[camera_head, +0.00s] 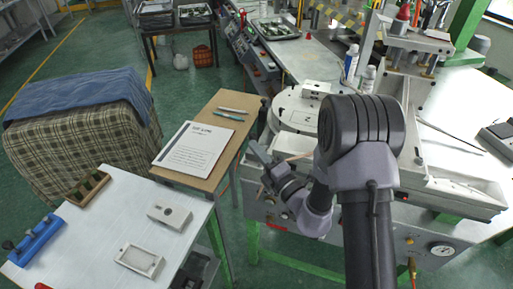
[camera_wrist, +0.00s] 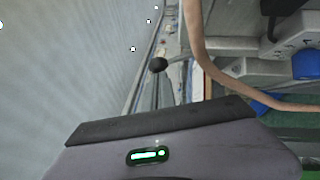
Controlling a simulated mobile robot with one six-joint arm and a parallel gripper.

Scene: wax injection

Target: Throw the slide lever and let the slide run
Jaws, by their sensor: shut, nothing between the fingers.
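A lever with a dark ball knob (camera_wrist: 157,65) shows in the wrist view, beyond my gripper and apart from it. It is probably the slide lever; I cannot make it out in the head view, where my arm covers part of the machine front. My gripper (camera_head: 260,153) is shut and empty at the left front of the wax machine bench. In the wrist view my gripper (camera_wrist: 160,122) fills the bottom edge as a dark bar with a green light behind it. I cannot tell the slide itself apart.
A tan hose (camera_wrist: 196,45) curves close by in the wrist view. A brown side table with a printed sheet (camera_head: 194,147) stands left of my gripper. A white table (camera_head: 110,215) with mould parts is at front left.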

